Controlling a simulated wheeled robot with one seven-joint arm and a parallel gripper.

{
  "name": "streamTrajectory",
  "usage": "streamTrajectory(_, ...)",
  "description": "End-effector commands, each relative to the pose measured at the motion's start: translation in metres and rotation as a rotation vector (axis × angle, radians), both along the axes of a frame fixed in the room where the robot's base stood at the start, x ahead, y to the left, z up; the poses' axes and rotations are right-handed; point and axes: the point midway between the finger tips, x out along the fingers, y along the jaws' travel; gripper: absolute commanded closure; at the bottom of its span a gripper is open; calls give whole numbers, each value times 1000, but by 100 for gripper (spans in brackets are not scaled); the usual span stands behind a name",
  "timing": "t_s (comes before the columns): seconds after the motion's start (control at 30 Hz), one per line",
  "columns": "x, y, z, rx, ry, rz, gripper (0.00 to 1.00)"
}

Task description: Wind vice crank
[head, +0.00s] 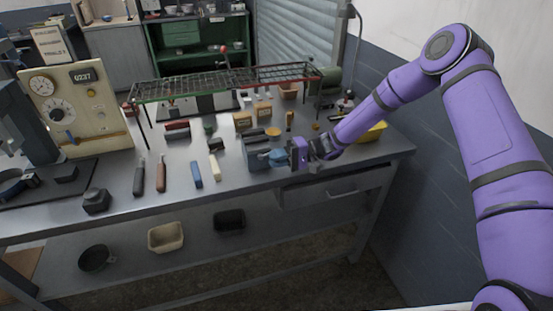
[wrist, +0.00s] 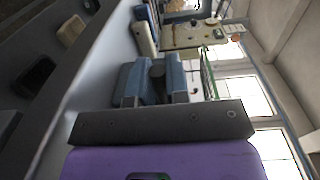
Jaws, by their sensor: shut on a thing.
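My gripper (head: 279,158) reaches in from the right and touches the vice's right side. In the wrist view, blue blocky parts stand on both sides of a dark piece (wrist: 157,78), just beyond my dark palm plate. My gripper is shut on the vice crank at that side. The crank itself is mostly hidden by the gripper, and its turn angle cannot be told.
A wire rack (head: 228,82) stands behind the vice. Several hand tools lie to its left, including a blue-handled one (head: 196,174). A cream panel with dials (head: 78,108) stands at the left. A yellow object (head: 372,132) lies behind my forearm. Bins sit on the lower shelf (head: 190,262).

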Motion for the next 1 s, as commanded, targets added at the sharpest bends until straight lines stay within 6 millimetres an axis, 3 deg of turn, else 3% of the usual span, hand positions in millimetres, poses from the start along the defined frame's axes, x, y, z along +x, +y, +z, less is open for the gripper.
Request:
streamTrajectory(0.37,-1,3,9,-165,-51,1,100)
streamTrajectory(1.0,-6,21,28,-738,-220,4,100)
